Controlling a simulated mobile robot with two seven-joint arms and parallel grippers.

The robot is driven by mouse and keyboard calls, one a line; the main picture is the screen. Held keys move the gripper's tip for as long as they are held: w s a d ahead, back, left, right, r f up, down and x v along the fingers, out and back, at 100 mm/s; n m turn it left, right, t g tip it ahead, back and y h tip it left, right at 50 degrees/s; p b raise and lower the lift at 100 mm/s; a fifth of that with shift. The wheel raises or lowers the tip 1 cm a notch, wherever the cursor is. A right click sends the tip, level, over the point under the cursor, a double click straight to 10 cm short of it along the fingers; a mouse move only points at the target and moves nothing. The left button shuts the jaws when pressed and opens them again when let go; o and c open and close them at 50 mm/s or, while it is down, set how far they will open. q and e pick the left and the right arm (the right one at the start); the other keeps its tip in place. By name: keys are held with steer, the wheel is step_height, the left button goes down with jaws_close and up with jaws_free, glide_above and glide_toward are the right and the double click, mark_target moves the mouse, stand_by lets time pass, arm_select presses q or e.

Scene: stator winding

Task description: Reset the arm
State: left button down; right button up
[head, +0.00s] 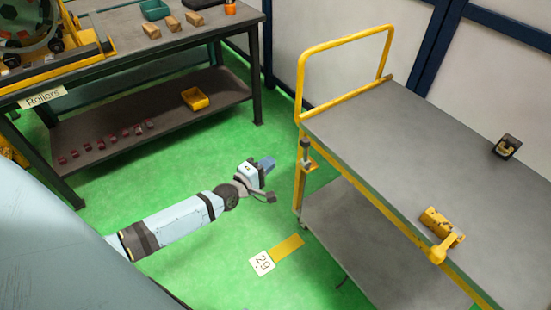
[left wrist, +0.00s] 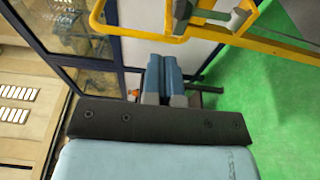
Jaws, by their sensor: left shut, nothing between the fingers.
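My left arm reaches in from the left in the head view, over the green floor. Its gripper (head: 268,163) is in the gap between the workbench and the yellow cart. In the left wrist view the two blue fingers of this gripper (left wrist: 163,78) lie side by side against each other, with nothing between them. The gripper is clear of the bench and the cart. My right gripper is in neither view.
A yellow-framed cart (head: 400,130) with a grey top stands at right, carrying a yellow part (head: 440,228) and a small black item (head: 506,146). A dark workbench (head: 110,62) labelled Rollers is at left. A yellow bin (head: 195,99) sits on its lower shelf. Green floor lies between.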

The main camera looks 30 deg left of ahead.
arm_select(q)
steer(key=shift+s, duration=0.1)
stand_by(0.4)
steer(key=s+d+f+m+g, duration=0.3)
steer(key=s+d+m, duration=0.55)
steer(key=s, duration=0.25)
steer(key=s+d+f+m+g, duration=0.35)
steer(key=s+d+m, duration=0.35)
steer(key=s+m, duration=0.3)
step_height(320, 180, up, 12)
steer(key=s+a+p, duration=0.1)
steer(key=p, duration=1.2)
steer(key=shift+s+y, duration=0.3)
steer(key=shift+s, duration=0.05)
steer(key=shift+a+f, duration=0.1)
